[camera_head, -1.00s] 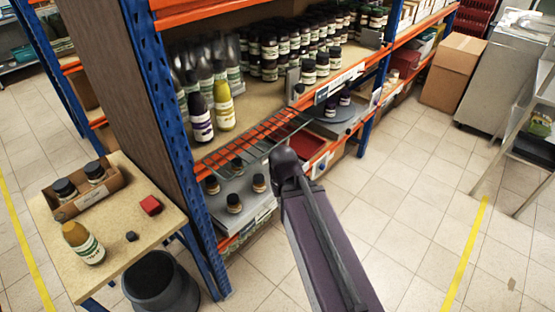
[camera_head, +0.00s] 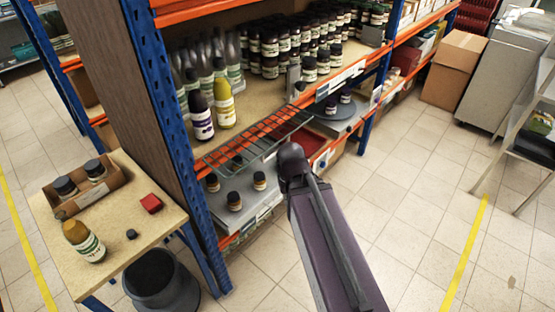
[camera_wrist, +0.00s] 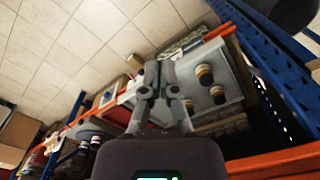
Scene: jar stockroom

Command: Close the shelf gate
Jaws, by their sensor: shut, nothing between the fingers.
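The shelf gate (camera_head: 258,140) is a dark wire grid at the front of the middle shelf bay, below two bottles. It sticks out from the orange shelf edge at a slant, not upright. My arm's end in the head view is right by the gate's right end, and it hides my fingers there. In the wrist view my gripper (camera_wrist: 159,72) is shut and empty, with its fingers together. Whether it touches the gate cannot be told. The gate is not clearly visible in the wrist view.
A purple-labelled bottle (camera_head: 200,118) and a yellow bottle (camera_head: 224,104) stand just behind the gate. Small jars (camera_head: 234,201) stand on the lower shelf beneath it. A side table (camera_head: 155,230) and a dark bin (camera_head: 160,280) are at left.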

